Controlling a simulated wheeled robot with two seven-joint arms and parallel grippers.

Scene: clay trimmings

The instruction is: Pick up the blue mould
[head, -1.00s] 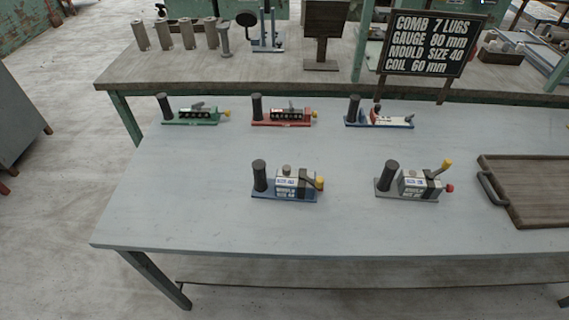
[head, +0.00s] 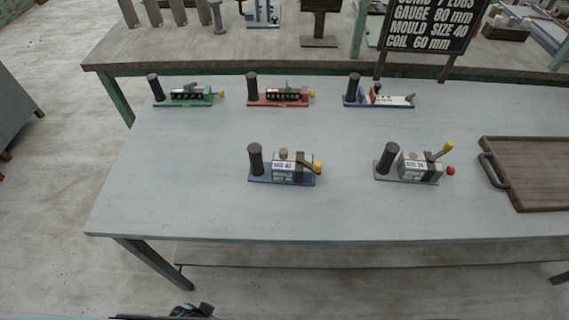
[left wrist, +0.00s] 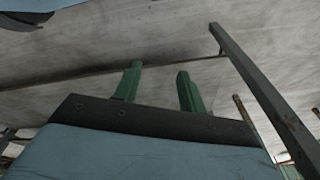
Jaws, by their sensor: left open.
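The blue mould (head: 282,180) stands on the near part of the grey table, left of centre in the head view. It has a blue base, a dark upright cylinder at its left end, a pale labelled block and a yellow knob at its right. My left gripper (left wrist: 158,90) shows in the left wrist view with two green fingers apart and nothing between them. A dark part at the bottom edge of the head view appears to be my left arm, well short of the mould. My right gripper is in neither view.
A similar grey-based mould (head: 408,180) stands to the right, beside a wooden tray (head: 545,199). Behind are a green-based device (head: 185,103), a red-based device (head: 278,103) and another blue-based device (head: 385,104). A table leg (left wrist: 265,90) crosses the left wrist view.

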